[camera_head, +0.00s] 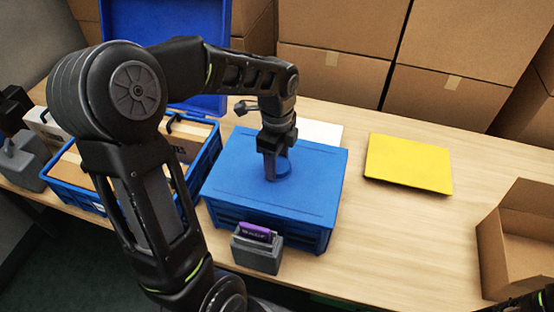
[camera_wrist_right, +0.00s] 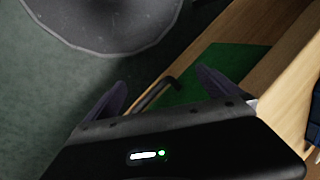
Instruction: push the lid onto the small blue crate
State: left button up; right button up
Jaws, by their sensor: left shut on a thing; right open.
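The small blue crate (camera_head: 270,232) stands on the table in the middle of the head view. Its flat blue lid (camera_head: 318,175) lies over the top of the crate and covers it; I cannot tell whether it is fully seated along every edge. My left gripper (camera_head: 273,160) points down from above and is shut on the round blue knob (camera_head: 283,172) at the lid's middle. My right gripper (camera_wrist_right: 162,92) is open and empty in the right wrist view, away from the crate, low by the table's edge.
A grey holder with a purple item (camera_head: 256,248) stands against the crate's front. An open blue crate with boxes (camera_head: 70,178) is at left. A yellow panel (camera_head: 410,163) and an open cardboard box (camera_head: 520,240) are at right. Clear table lies between them.

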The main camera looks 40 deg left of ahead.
pick_arm(q)
jog(key=o, duration=2.1)
jog(key=shift+c, duration=0.2)
jog(key=shift+r, duration=0.1)
jog(key=shift+r+p, duration=2.95)
jog(key=shift+r, duration=0.5)
